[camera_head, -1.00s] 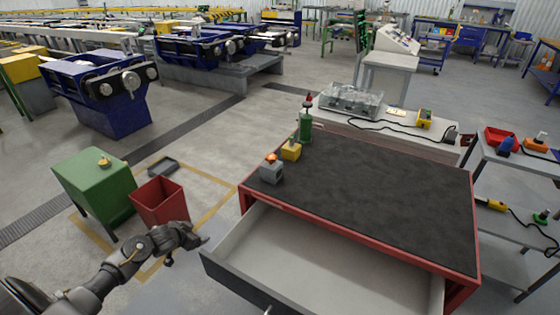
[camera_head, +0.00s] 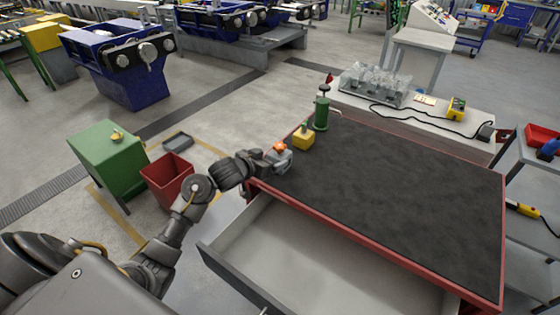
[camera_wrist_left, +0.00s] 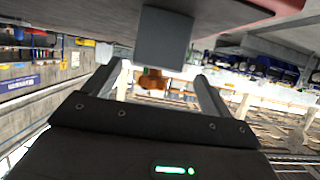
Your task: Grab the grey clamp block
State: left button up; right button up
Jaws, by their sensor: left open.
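The grey clamp block (camera_head: 285,161), with an orange knob on top, sits at the left corner of the dark table top. My left gripper (camera_head: 268,163) is at the block from the left and partly covers it in the head view. In the left wrist view, which is turned over, the grey block (camera_wrist_left: 165,40) lies just ahead of and between the two open fingers (camera_wrist_left: 157,78). Its orange knob shows below it there. I cannot tell whether a finger touches it. My right gripper is not in view.
A yellow block (camera_head: 303,139) and a green clamp (camera_head: 321,113) stand close behind the grey block. The table's drawer (camera_head: 300,250) is open at the front. A red bin (camera_head: 167,181) and a green cabinet (camera_head: 110,158) stand on the floor at left. Most of the table top (camera_head: 400,190) is clear.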

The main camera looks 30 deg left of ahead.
aim_at(277, 155)
pick_arm(q)
jog(key=shift+d+p+x, duration=0.1)
jog(key=shift+p+x, duration=0.05)
jog(key=shift+x, duration=1.35)
jog(key=shift+d+p+x, duration=0.15)
jog(key=shift+x, duration=1.35)
jog(key=shift+r, duration=0.15)
jog(key=c, duration=1.4)
jog(key=shift+c, duration=0.4)
jog(key=shift+r, duration=0.15)
